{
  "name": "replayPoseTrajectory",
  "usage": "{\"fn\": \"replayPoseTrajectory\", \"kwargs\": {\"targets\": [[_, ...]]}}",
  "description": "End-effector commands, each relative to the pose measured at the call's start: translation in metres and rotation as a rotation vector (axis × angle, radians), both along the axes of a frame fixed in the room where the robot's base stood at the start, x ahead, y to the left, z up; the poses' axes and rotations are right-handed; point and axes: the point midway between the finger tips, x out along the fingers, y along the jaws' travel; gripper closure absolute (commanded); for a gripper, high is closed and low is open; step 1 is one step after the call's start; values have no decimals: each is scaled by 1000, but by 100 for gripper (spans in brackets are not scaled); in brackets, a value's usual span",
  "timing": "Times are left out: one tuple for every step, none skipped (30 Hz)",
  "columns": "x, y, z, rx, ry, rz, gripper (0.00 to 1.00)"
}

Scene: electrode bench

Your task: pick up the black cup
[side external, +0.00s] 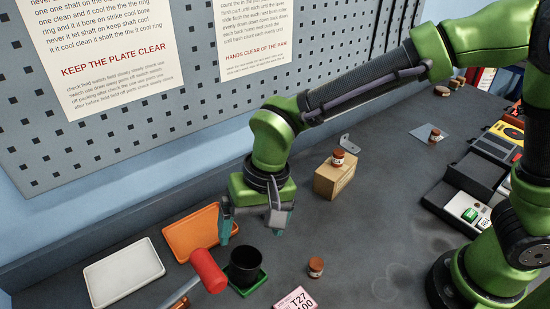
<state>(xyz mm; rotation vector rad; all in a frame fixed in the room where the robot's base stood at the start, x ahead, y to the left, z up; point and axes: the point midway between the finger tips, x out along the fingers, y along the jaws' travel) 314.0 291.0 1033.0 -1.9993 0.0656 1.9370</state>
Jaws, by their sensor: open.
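The black cup (244,264) stands upright on a small green tray (261,282) on the dark bench. My gripper (253,222) is above and close to the cup, pointing down, with its two teal-tipped fingers spread apart. The left fingertip shows near the cup's upper left, and the right fingertip is to the upper right of it. The gripper is open and empty. I cannot tell the exact height of the fingertips over the cup.
A red-headed hammer (207,270) lies just left of the cup. A small brown jar (315,267) and a pink label block (295,300) are to the right. A cardboard box (335,179) stands farther back.

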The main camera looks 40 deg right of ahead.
Motion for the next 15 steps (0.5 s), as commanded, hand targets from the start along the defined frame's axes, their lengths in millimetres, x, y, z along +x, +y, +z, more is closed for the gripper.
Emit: {"fn": "replayPoseTrajectory", "kwargs": {"targets": [[-1,2,-12,-4,4,1,7],[0,3,-17,-3,4,0,7],[1,4,-23,-3,4,0,7],[1,5,-27,-2,3,0,7],[1,6,-30,-2,3,-1,7],[2,7,-34,0,2,-1,7],[2,7,-35,0,1,-1,7],[2,8,-37,0,1,-1,7],[2,8,-39,0,1,-1,7],[2,8,-40,0,1,0,7],[2,9,-43,-1,1,0,7],[2,9,-47,-2,1,1,7],[2,10,-51,-2,3,0,7],[2,10,-56,-1,2,0,7],[2,11,-62,-3,4,1,7]]}}
